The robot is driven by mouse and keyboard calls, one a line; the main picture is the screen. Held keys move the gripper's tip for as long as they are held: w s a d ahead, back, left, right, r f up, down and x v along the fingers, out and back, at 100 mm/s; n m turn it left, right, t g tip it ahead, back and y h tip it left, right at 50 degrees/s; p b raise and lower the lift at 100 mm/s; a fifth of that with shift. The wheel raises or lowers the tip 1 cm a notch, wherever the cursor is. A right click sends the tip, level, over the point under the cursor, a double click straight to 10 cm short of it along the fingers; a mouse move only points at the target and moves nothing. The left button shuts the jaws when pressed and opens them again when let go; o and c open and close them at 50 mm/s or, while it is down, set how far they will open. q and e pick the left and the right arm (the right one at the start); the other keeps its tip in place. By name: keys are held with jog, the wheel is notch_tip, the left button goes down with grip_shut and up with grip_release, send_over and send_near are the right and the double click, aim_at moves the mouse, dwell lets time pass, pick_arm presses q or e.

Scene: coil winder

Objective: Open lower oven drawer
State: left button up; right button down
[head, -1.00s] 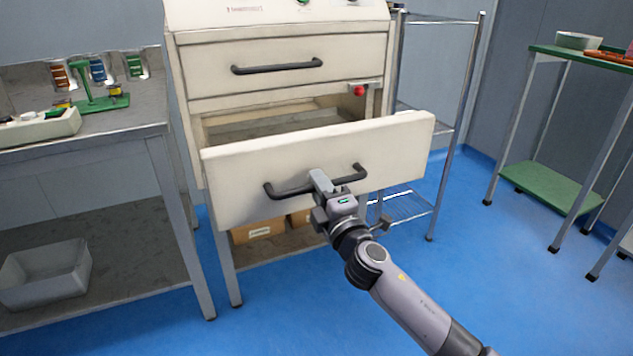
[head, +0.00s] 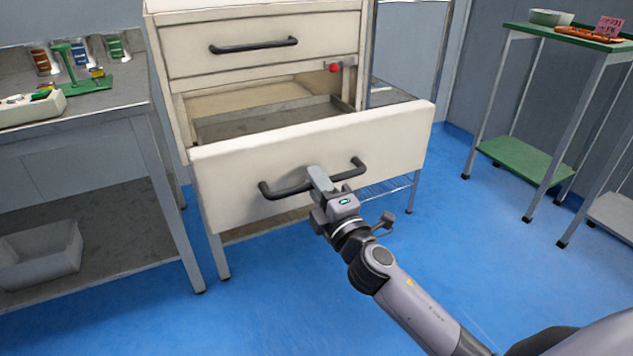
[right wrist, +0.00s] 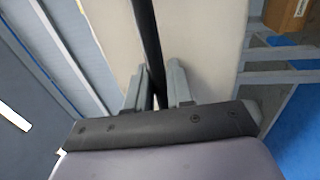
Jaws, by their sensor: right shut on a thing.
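The lower oven drawer (head: 260,170) is a cream panel with a dark bar handle (head: 347,173). It is pulled well out of the cream oven cabinet (head: 170,65), and its grey inside shows behind the panel. My right gripper (head: 318,180) is shut on the middle of the handle. In the right wrist view, the dark handle (right wrist: 146,40) runs between the two grey fingers of the right gripper (right wrist: 158,92). The upper drawer (head: 270,60) is closed, with its own dark handle (head: 254,46). My left gripper is not in view.
A grey workbench (head: 120,120) with a green stand (head: 72,65) is at the left. A grey bin (head: 40,255) sits on its lower shelf. A wire rack (head: 440,50) stands right of the oven. A green-shelved table (head: 525,160) is further right. Blue floor (head: 300,300) in front is clear.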

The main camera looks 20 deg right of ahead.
jog(key=shift+d, duration=0.1)
jog(key=c, duration=1.1)
grip_release()
jog(key=shift+c, duration=0.2)
jog(key=s+f, duration=0.1)
jog(key=s, duration=0.6)
jog(key=shift+f, duration=0.15)
